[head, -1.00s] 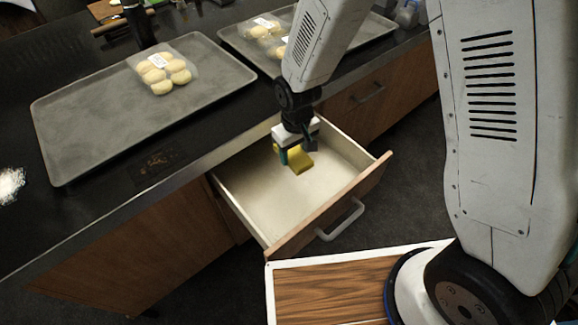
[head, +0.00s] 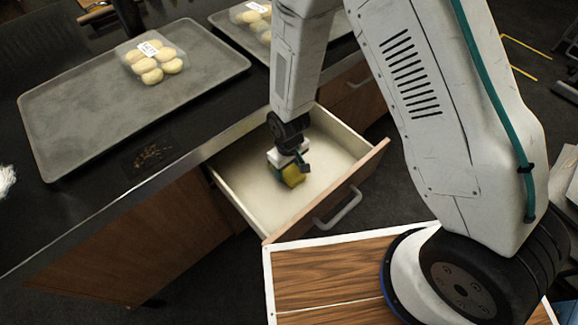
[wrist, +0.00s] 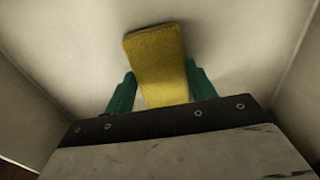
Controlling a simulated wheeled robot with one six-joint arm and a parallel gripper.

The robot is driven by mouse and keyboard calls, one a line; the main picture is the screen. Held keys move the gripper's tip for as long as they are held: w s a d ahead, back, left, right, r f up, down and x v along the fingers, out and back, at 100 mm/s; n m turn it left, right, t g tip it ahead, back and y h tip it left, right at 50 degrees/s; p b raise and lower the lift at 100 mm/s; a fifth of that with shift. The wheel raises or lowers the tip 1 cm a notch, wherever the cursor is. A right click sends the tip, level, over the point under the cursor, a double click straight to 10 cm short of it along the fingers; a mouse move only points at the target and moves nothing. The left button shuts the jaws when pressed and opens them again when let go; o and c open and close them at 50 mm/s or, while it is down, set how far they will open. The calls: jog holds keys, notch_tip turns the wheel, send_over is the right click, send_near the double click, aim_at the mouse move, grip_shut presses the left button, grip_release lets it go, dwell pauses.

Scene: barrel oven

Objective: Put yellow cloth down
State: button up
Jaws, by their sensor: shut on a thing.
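The yellow cloth (head: 293,176) is a small flat yellow piece inside the open drawer (head: 245,192). In the wrist view the cloth (wrist: 157,62) sits between the two green fingers of my gripper (wrist: 160,90) and sticks out past their tips. My gripper (head: 288,168) is shut on it, inside the drawer and low near the pale drawer floor. I cannot tell whether the cloth touches the floor. The part of the cloth nearest the palm is hidden.
The drawer is otherwise empty, with walls around it and a wooden front with a handle (head: 338,208). On the dark counter above stand a grey tray (head: 85,115) with a pack of buns (head: 152,60) and a second tray (head: 222,22).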

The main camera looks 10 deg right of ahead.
jog(key=o, duration=1)
jog(key=shift+f, duration=0.1)
jog(key=shift+o, duration=0.2)
notch_tip(320, 180, up, 12)
notch_tip(320, 180, up, 10)
jog(key=m, duration=0.1)
send_over(289, 170)
jog(key=d, duration=0.5)
jog(key=s+d+r+m, duration=0.1)
jog(key=s+d+r, duration=0.15)
jog(key=r, duration=0.25)
jog(key=s+d+r+m, duration=0.1)
jog(key=d+r, duration=0.3)
jog(key=r, duration=0.1)
jog(key=s+d+r+m, duration=0.2)
jog(key=s+d+r, duration=0.2)
jog(key=s, duration=0.3)
jog(key=s+d+r+m+t, duration=0.1)
jog(key=s+d+r, duration=0.4)
jog(key=s+r, duration=0.2)
jog(key=shift+s+m, duration=0.4)
jog(key=shift+s, duration=0.3)
